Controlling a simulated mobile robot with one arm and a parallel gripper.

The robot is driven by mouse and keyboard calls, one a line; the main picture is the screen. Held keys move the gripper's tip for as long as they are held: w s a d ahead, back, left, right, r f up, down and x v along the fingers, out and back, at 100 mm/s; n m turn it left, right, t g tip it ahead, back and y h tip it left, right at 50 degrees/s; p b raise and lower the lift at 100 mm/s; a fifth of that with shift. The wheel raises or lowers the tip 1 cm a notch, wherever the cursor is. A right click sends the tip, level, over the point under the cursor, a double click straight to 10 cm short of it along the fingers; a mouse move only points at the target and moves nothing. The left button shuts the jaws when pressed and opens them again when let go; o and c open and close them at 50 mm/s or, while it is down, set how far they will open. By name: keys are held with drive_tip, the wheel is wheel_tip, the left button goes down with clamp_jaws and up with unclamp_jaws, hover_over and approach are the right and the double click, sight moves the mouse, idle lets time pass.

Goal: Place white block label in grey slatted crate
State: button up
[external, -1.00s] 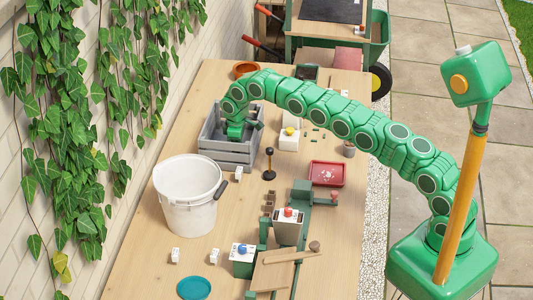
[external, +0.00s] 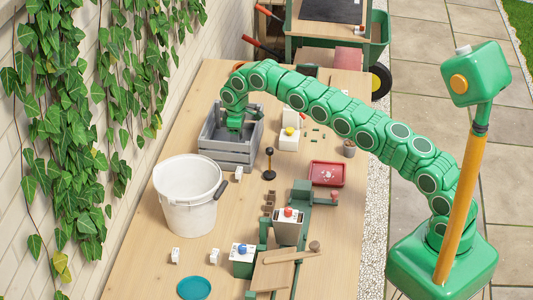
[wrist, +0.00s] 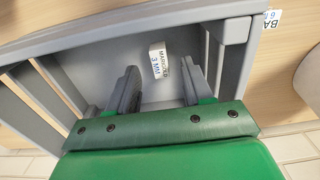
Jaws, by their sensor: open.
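The grey slatted crate (external: 222,150) stands on the table beside the ivy wall; its grey floor and slats fill much of the wrist view (wrist: 230,28). My gripper (wrist: 160,68) points down into the crate, open and not closed on the label. In the external view my gripper (external: 235,124) is over the crate; the label inside is hidden there.
Another white block label (external: 239,173) stands outside the crate, and two more (external: 175,256) (external: 214,256) stand nearer the front. A white bucket (external: 188,200) is in front of the crate. A black-knobbed tool (external: 269,165) and white box (external: 289,139) stand to the right.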

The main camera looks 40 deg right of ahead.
wheel_tip(320, 180, up, 6)
drive_tip(key=shift+a+r, duration=0.15)
drive_tip(key=shift+r, duration=0.8)
drive_tip(key=s+d+r+m, duration=0.3)
drive_tip(key=s+d+r, duration=0.5)
drive_tip(key=d+r, duration=0.3)
drive_tip(key=s+d+r+m, duration=0.1)
drive_tip(key=s+d+r, duration=0.2)
drive_tip(key=s, duration=0.2)
drive_tip(key=s+d+r+g, duration=0.1)
drive_tip(key=s+d+r, duration=0.15)
drive_tip(key=s, duration=0.25)
drive_tip(key=s+d+r+m, duration=0.1)
drive_tip(key=s+d+r, duration=0.15)
drive_tip(key=s, duration=0.25)
drive_tip(key=s+d+f+m, duration=0.1)
drive_tip(key=s+d+f, duration=0.1)
drive_tip(key=s, duration=1.1)
drive_tip(key=s+d+f+m, duration=0.1)
drive_tip(key=s+d+f, duration=0.2)
drive_tip(key=s, duration=1)
drive_tip(key=s+d+f+m, duration=0.2)
drive_tip(key=s+d, duration=0.1)
drive_tip(key=s, duration=1.1)
drive_tip(key=shift+d+f+g, duration=0.3)
drive_tip(key=shift+d+g, duration=0.1)
